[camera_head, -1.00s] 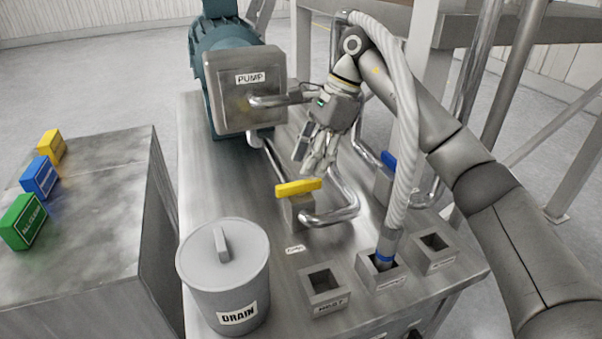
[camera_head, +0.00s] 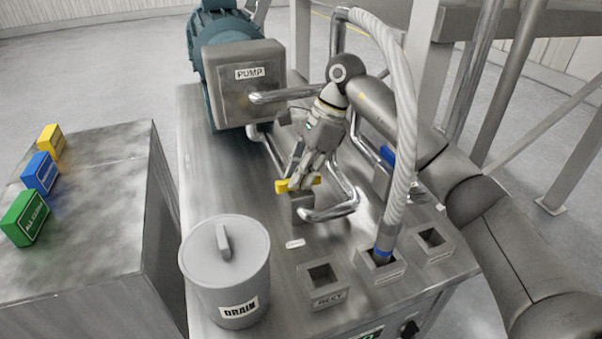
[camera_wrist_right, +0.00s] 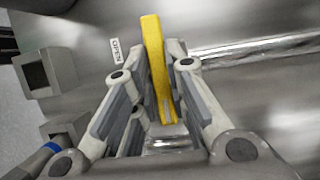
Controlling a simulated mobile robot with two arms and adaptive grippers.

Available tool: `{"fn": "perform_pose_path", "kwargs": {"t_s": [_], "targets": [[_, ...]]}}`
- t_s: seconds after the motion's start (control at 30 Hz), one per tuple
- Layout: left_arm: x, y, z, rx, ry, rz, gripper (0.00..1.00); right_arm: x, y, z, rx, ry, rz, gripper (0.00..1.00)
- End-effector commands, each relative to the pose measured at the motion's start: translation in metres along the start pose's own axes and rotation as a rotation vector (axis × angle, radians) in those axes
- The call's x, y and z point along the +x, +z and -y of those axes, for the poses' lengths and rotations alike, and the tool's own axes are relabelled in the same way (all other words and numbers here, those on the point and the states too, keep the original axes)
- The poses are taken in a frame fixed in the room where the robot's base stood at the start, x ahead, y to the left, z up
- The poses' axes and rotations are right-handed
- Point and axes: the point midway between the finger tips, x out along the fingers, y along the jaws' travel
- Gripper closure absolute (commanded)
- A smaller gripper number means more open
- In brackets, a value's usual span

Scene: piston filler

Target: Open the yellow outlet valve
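The yellow outlet valve handle (camera_head: 283,187) sits on a grey valve block (camera_head: 302,208) on the steel table, beside a bent pipe. My right gripper (camera_head: 297,182) is down at the handle, with fingers on either side of it and partly hiding it. In the right wrist view the yellow handle (camera_wrist_right: 155,60) stands between the two open fingers (camera_wrist_right: 152,74). A gap shows on its left side; the right finger is close to it, and contact cannot be told. My left gripper is not in view.
A blue valve handle (camera_head: 387,156) is right of my gripper. A ribbed hose (camera_head: 403,140) runs into a socket in front. The DRAIN bucket (camera_head: 225,270) and the PUMP box (camera_head: 240,85) flank the left side. An OPEN label (camera_wrist_right: 116,50) lies near the handle.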

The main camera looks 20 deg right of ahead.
Motion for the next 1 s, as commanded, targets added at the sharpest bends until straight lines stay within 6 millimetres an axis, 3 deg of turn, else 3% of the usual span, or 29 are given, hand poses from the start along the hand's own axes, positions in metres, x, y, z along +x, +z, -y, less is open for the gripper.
{"fn": "perform_pose_path", "kwargs": {"t_s": [0.47, 1.0], "targets": [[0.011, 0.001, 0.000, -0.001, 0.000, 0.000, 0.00, 0.001, -0.002, 0.000, 0.076, -0.035, -0.001, 1.00], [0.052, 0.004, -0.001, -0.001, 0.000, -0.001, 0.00, 0.002, -0.001, -0.002, 0.501, -0.214, 0.001, 1.00]]}}
